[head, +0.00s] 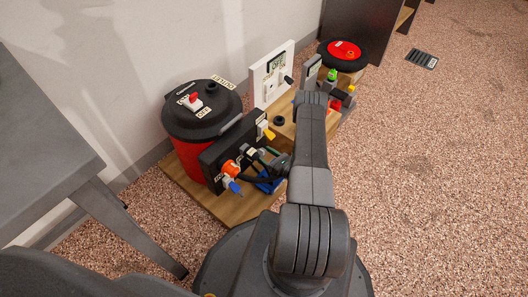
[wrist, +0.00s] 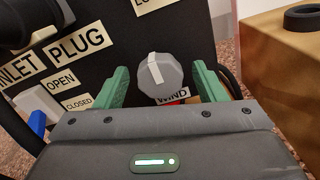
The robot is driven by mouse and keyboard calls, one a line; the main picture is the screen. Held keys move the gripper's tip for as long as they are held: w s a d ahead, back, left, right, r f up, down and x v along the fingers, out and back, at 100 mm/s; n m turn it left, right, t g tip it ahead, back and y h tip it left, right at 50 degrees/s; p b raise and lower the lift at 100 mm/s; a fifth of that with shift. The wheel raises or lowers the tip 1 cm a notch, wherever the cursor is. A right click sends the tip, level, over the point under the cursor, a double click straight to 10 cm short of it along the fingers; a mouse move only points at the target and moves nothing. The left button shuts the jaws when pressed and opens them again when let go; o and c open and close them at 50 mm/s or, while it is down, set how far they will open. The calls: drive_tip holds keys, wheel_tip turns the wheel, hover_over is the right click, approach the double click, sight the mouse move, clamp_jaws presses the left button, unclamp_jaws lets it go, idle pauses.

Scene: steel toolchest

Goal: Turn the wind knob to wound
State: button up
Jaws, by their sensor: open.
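The wind knob (wrist: 160,78) is a grey faceted dial on a black panel (wrist: 95,18) in the wrist view. Its white pointer stripe runs nearly upright, with the upper end tipped slightly left. A WIND label (wrist: 172,97) sits below it, partly hidden by my gripper body, with a bit of red beside it. Whether a wound mark is there cannot be read. My gripper (wrist: 159,72) is open, with one green finger on each side of the knob. Narrow gaps seem to separate the fingers from the knob. In the head view my arm and gripper hide the knob.
The panel carries INLET PLUG (wrist: 65,48), OPEN and CLOSED labels near a white part and a blue piece. A wooden block (wrist: 280,70) stands at right. In the head view a red canister (head: 190,150) stands behind the panel; open floor (head: 430,180) lies right.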

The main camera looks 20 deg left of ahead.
drive_tip(key=shift+c, duration=0.4)
drive_tip(key=c, duration=0.9)
